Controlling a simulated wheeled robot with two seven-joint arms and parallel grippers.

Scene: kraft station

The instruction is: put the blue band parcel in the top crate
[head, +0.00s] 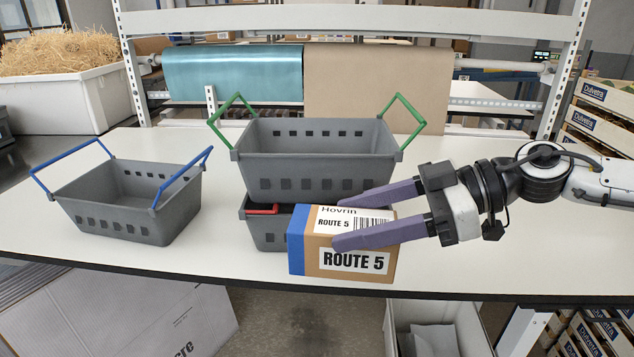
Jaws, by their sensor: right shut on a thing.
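The blue band parcel (354,262) is a brown box with a blue band at its left end and white "ROUTE 5" labels. My right gripper (343,222) reaches in from the right and is shut on it, one finger on the far side and one on the near side. The parcel is in front of the crate stack near the table's front edge; I cannot tell whether it touches the table. The top crate (318,167) is grey with raised green handles and looks empty. It sits on a lower grey crate (262,228) with a red handle, partly hidden by the parcel. My left gripper is out of view.
A separate grey crate (127,207) with raised blue handles stands at the left of the white table (215,252). Teal (232,72) and brown paper rolls (375,80) hang behind the stack. The table is clear between the left crate and the stack.

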